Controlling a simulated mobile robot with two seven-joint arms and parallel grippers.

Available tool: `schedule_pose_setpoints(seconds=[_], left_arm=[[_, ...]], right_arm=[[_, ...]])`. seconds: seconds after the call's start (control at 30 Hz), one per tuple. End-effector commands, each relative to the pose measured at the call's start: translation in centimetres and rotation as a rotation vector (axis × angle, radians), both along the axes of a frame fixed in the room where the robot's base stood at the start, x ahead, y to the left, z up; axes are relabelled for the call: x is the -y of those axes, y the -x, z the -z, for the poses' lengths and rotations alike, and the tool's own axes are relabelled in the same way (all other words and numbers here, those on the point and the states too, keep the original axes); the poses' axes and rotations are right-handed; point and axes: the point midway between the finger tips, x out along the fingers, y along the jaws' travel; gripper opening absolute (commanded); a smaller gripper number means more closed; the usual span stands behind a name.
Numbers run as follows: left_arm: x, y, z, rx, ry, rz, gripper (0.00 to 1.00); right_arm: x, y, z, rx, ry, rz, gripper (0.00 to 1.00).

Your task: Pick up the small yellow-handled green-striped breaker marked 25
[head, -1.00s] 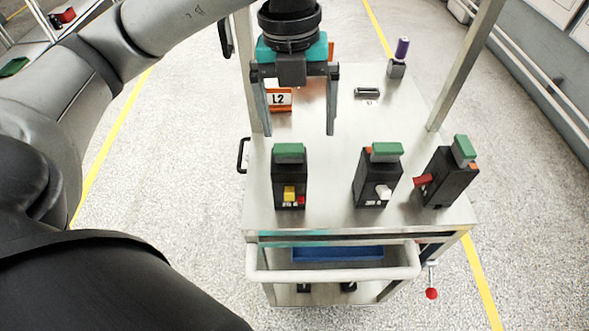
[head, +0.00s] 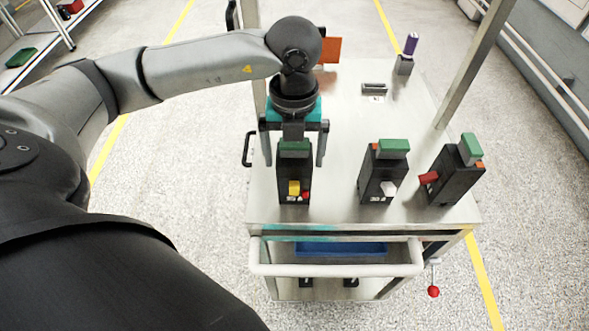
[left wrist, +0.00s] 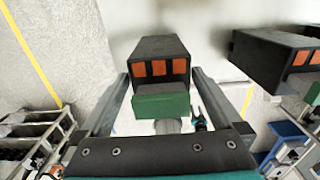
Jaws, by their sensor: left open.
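The small breaker (head: 294,180) with a yellow handle and a green top stands upright on the cart top (head: 338,200), nearest the left in the head view. Its marking is too small to read surely. My left gripper (head: 293,163) is open, its two fingers on either side of the breaker's upper part. In the left wrist view the breaker (left wrist: 160,55) shows its dark body, orange squares and green block between the fingers, with visible gaps to them. I cannot tell whether any finger touches it. My right gripper is not in view.
A white-handled breaker (head: 382,182) and a red-handled breaker (head: 452,180) stand to the right. A purple-topped post (head: 408,58) and small grey block (head: 374,88) are behind. An orange sign (head: 328,50) is behind my arm. Cart posts (head: 472,62) rise at the sides.

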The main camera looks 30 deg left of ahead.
Motion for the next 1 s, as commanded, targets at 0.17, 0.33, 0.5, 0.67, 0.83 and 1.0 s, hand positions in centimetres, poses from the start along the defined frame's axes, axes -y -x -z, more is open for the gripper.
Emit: schedule_pose_setpoints(seconds=[0.17, 0.33, 0.5, 0.67, 0.83, 1.0], left_arm=[[0.0, -0.1, 2.6, -0.003, 0.001, -0.001, 1.00], [0.0, -0.1, 3.3, 0.000, 0.000, 0.000, 1.00], [0.0, -0.1, 3.3, 0.001, 0.001, 0.000, 0.99], [0.0, -0.1, 3.3, 0.001, 0.001, 0.000, 0.81], [0.0, -0.1, 3.3, 0.001, 0.001, 0.000, 0.62], [0.0, -0.1, 3.2, 0.001, 0.001, 0.000, 0.43]], right_arm=[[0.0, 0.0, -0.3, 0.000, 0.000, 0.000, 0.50], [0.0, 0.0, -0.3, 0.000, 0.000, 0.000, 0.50], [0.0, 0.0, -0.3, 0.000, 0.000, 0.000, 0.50], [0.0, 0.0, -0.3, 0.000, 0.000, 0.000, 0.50], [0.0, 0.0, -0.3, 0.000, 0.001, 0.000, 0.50], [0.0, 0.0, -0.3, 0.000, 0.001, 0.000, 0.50]])
